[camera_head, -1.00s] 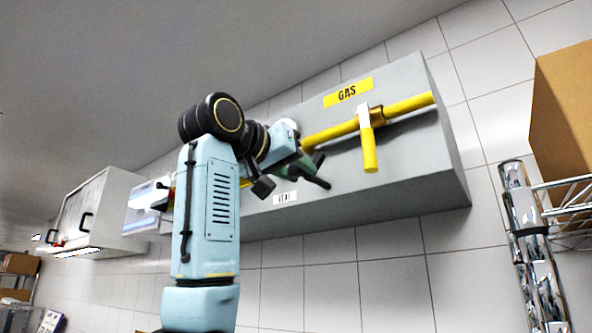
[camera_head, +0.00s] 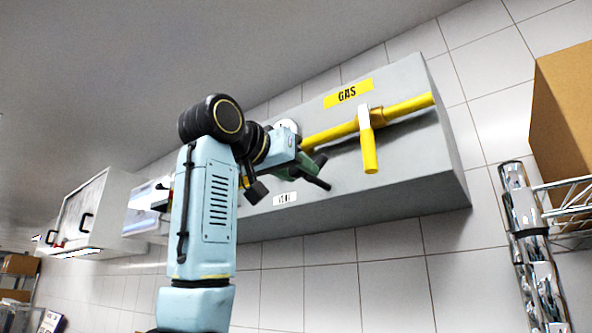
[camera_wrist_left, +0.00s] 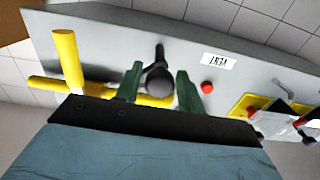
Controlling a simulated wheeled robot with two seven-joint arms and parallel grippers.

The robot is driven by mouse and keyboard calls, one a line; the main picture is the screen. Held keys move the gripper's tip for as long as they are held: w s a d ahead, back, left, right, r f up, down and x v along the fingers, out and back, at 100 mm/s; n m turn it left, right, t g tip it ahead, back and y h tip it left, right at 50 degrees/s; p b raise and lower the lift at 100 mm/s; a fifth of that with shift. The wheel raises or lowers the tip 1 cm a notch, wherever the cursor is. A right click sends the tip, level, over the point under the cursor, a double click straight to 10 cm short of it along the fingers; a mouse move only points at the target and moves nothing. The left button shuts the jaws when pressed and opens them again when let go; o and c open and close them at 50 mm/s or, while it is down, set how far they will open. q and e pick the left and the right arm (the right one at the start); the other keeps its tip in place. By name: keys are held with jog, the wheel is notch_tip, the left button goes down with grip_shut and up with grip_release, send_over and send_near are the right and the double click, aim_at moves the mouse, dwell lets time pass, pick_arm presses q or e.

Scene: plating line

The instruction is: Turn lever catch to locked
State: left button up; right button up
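A grey wall box (camera_head: 400,185) carries a dark lever with a round knob (camera_wrist_left: 158,78), seen in the left wrist view with its short arm pointing up in that picture. The green fingers of my left gripper (camera_wrist_left: 158,88) are apart, one on each side of the knob. I cannot tell whether either finger touches it. In the head view my left gripper (camera_head: 306,170) is at the box's front face, and my own arm hides part of it. Which way the lever points is unclear there. My right gripper is not in view.
A yellow gas pipe with a yellow handle (camera_head: 369,150) runs along the box, close to my left gripper. A red button (camera_wrist_left: 207,87) and a small white label (camera_wrist_left: 219,61) are near the knob. A wire shelf with a cardboard box (camera_head: 562,135) stands at right.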

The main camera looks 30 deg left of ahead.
pick_arm(q)
jog(key=shift+o, duration=0.7)
jog(key=shift+s, duration=0.25)
jog(key=s+a+b, duration=0.1)
jog(key=s+b, duration=0.3)
jog(key=s, duration=0.9)
jog(key=shift+b, duration=0.3)
jog(key=shift+w, duration=0.1)
